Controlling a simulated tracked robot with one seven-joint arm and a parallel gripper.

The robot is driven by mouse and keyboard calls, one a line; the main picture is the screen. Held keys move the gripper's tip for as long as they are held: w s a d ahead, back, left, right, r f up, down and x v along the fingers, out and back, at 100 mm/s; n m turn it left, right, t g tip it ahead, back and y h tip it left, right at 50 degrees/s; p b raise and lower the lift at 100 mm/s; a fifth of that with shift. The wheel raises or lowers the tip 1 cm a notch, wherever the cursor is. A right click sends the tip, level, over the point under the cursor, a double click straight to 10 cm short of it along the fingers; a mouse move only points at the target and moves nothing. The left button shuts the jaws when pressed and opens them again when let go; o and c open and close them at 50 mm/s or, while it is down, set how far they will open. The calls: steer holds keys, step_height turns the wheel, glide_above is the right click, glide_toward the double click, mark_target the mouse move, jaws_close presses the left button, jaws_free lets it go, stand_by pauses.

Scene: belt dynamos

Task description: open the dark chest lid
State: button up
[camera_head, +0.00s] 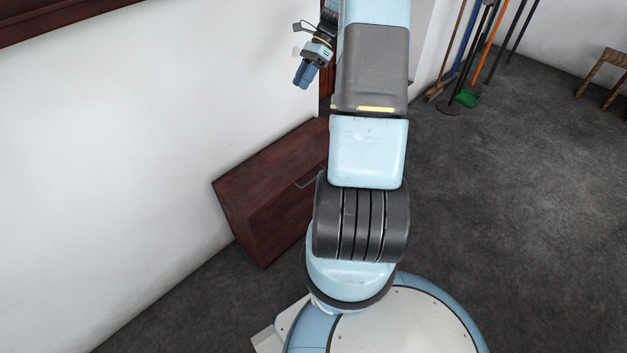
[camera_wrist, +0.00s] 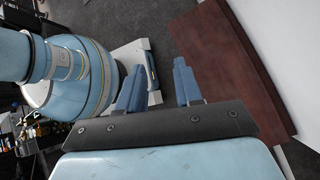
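The dark chest (camera_head: 265,195) is a long reddish-brown wooden box on the floor against the white wall, left of my arm. Its lid (camera_head: 262,162) looks closed, with a thin handle (camera_head: 309,179) at the front edge. My arm hides the chest's right part. My gripper (camera_head: 305,75) is up by the wall, above and apart from the chest. In the wrist view the two blue fingers of my gripper (camera_wrist: 157,85) are spread with nothing between them. The chest's top (camera_wrist: 218,65) shows to the right of the fingers there.
Brooms and poles (camera_head: 480,45) with a green dustpan (camera_head: 467,98) stand at the back right. A wooden stool (camera_head: 608,75) is at the far right. A dark wooden piece (camera_head: 50,15) is on the wall at the upper left. The grey floor (camera_head: 520,200) to the right is clear.

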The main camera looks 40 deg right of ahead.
steer(key=d+f+m+t+y, duration=0.1)
steer(key=d+f+m+y, duration=0.35)
steer(key=f, duration=0.75)
steer(key=m+t+y, duration=0.3)
steer(key=m+t, duration=0.8)
steer(key=m, duration=0.6)
glide_toward(314, 178)
steer(key=shift+n+t, duration=0.25)
steer(key=shift+t, duration=0.05)
steer(key=x, duration=0.6)
steer(key=f+x, duration=0.1)
steer(key=x, duration=0.3)
steer(key=shift+a, duration=0.2)
steer(key=shift+c, duration=0.2)
steer(key=shift+s, duration=0.1)
jaws_close()
